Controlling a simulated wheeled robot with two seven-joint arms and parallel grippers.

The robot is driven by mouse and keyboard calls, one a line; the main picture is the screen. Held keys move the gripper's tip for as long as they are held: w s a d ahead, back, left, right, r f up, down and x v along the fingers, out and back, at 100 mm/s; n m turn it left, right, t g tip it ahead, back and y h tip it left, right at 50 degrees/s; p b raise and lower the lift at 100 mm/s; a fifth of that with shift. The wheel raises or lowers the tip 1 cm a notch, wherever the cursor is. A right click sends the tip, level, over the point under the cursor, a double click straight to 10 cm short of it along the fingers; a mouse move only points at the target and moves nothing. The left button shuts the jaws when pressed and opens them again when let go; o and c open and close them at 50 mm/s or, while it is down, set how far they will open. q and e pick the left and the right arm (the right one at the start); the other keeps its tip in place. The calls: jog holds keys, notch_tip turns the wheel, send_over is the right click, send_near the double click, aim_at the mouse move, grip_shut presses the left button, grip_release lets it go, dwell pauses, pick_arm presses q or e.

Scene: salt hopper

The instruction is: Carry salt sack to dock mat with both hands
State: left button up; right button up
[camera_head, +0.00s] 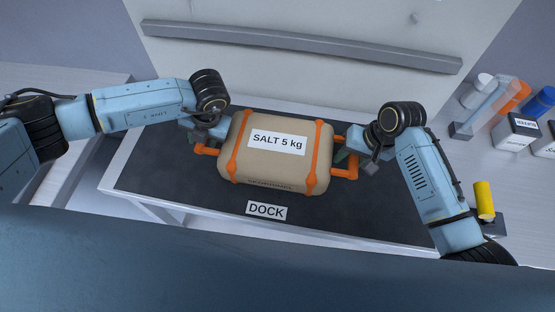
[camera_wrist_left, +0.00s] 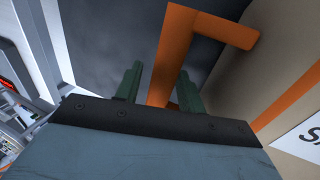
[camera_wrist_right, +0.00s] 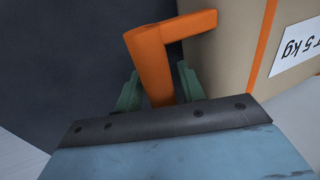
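The tan salt sack (camera_head: 275,165), with orange straps and a "SALT 5 kg" label, lies level over the dark dock mat (camera_head: 150,178), behind the "DOCK" label. It appears to rest on the mat; its underside is hidden. My left gripper (camera_head: 208,142) is at the sack's left handle (camera_head: 205,150). In the left wrist view its fingers (camera_wrist_left: 158,90) stand apart on both sides of the orange handle (camera_wrist_left: 176,50), with a gap. My right gripper (camera_head: 348,150) is at the right handle (camera_head: 347,173). In the right wrist view its fingers (camera_wrist_right: 158,88) straddle the handle (camera_wrist_right: 150,62), apparently with slight gaps.
A grey rail (camera_head: 300,46) runs along the pale panel behind the mat. At right stand white containers (camera_head: 515,130), a blue-capped bottle (camera_head: 540,102) and a yellow cylinder (camera_head: 484,200).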

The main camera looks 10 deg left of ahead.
pick_arm(q)
jog(key=shift+o, duration=0.2)
pick_arm(e)
jog(key=shift+o, duration=0.2)
pick_arm(q)
jog(key=shift+w+d, duration=0.1)
pick_arm(e)
jog(key=shift+a, duration=0.1)
jog(key=shift+r, duration=0.2)
pick_arm(q)
jog(key=v, duration=1.2)
pick_arm(e)
jog(key=v, duration=1.1)
jog(key=shift+r, duration=0.25)
